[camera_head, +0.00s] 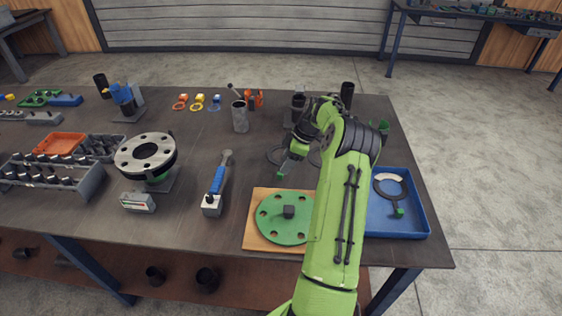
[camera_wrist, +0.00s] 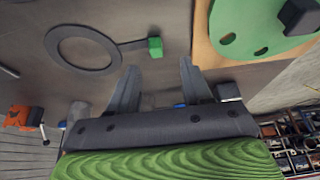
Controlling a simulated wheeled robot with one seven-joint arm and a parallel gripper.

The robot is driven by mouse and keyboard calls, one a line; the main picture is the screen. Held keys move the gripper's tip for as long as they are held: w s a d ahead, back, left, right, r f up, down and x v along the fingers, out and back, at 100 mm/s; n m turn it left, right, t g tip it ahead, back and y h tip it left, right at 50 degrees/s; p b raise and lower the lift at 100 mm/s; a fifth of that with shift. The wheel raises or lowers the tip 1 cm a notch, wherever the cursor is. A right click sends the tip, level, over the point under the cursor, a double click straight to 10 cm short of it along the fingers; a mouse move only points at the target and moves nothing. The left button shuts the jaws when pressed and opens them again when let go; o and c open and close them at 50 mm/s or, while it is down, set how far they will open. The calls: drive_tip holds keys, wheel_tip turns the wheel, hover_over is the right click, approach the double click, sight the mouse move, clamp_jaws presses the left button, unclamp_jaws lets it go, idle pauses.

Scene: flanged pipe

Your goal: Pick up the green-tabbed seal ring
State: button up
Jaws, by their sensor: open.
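A dark flat seal ring (camera_wrist: 82,47) with a green block tab (camera_wrist: 155,47) on a thin stem lies on the table, upper left in the wrist view. In the head view, part of this ring (camera_head: 274,156) and its green tab (camera_head: 281,174) show beside my arm. My gripper (camera_wrist: 158,75) is open and empty, its two fingers either side of the tab's line in the picture and apart from it. In the head view my wrist hides much of the area around the ring.
A blue tray (camera_head: 424,208) at the right holds another dark ring (camera_head: 378,187) with a pale patch and green tab. A green flange disc (camera_head: 268,226) lies on a wooden board (camera_head: 250,240) in front. A grey cup (camera_head: 240,117) and orange clamp (camera_head: 256,98) stand behind.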

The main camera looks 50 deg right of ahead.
drive_tip(key=x, duration=0.5)
drive_tip(key=shift+w+d+f+b, duration=0.2)
drive_tip(key=shift+f+b, duration=0.15)
drive_tip(key=shift+b, duration=0.05)
drive_tip(key=shift+r, duration=0.1)
drive_tip(key=shift+c, duration=0.2)
clamp_jaws()
